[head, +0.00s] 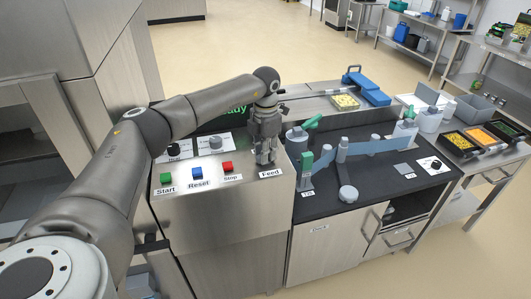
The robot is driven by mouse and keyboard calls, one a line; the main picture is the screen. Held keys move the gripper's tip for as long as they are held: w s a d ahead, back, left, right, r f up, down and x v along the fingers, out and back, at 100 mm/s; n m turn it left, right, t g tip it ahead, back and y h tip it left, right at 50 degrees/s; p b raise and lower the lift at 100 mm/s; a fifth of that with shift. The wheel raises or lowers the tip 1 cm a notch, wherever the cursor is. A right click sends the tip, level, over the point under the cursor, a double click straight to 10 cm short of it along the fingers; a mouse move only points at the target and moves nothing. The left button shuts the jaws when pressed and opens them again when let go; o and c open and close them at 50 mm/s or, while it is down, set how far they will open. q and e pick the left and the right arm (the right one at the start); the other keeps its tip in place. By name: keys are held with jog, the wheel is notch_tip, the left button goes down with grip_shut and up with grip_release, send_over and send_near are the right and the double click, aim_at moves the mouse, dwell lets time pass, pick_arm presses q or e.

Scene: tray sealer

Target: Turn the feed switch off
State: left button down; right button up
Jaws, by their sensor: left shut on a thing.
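The feed switch sits on the sloped steel control panel (228,202), at the spot marked by the Feed label (270,173). My left gripper (266,160) points down at the panel's right end, just above that label. Its fingers are closed around the switch and hide most of it, so I cannot tell which way the switch is set. My right gripper is not in view.
Green Start (166,178), blue Reset (197,173) and red Stop (227,167) buttons lie left of the gripper.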

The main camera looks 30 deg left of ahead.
pick_arm(q)
jog(key=shift+w+r+m, duration=0.1)
jog(key=shift+m, duration=1.9)
jog(key=c, duration=1.4)
grip_release()
jog(key=shift+o, duration=0.2)
notch_tip(320, 180, up, 12)
